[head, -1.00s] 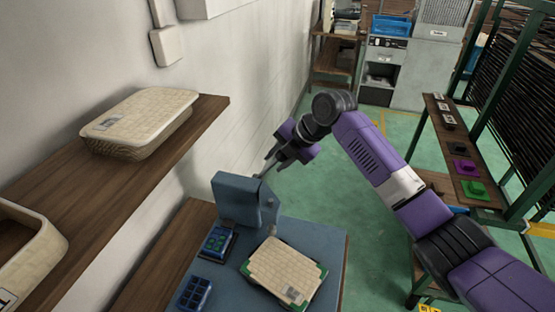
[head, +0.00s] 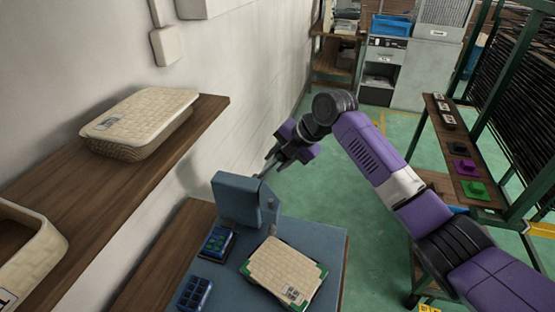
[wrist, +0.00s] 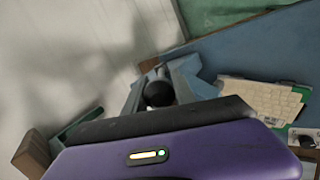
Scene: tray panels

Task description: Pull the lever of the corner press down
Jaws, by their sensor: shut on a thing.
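The blue-grey corner press (head: 237,200) stands at the back of a blue-grey bench top. Its lever rises from the top right of the press toward my gripper (head: 269,166). In the wrist view, the lever's black ball knob (wrist: 158,93) sits between the fingers of my gripper (wrist: 157,88), which is shut on it. Most of the lever rod is hidden behind the fingers in the head view. A cream woven-textured tray panel (head: 284,268) with a label lies on a green-cornered base in front of the press; it also shows in the wrist view (wrist: 262,98).
Small blue trays (head: 194,294) lie on the bench left of the panel. A wooden shelf (head: 80,215) on the left holds cream baskets (head: 140,120). The white wall is close behind the press. Green floor (head: 330,205) is open to the right, before a rack.

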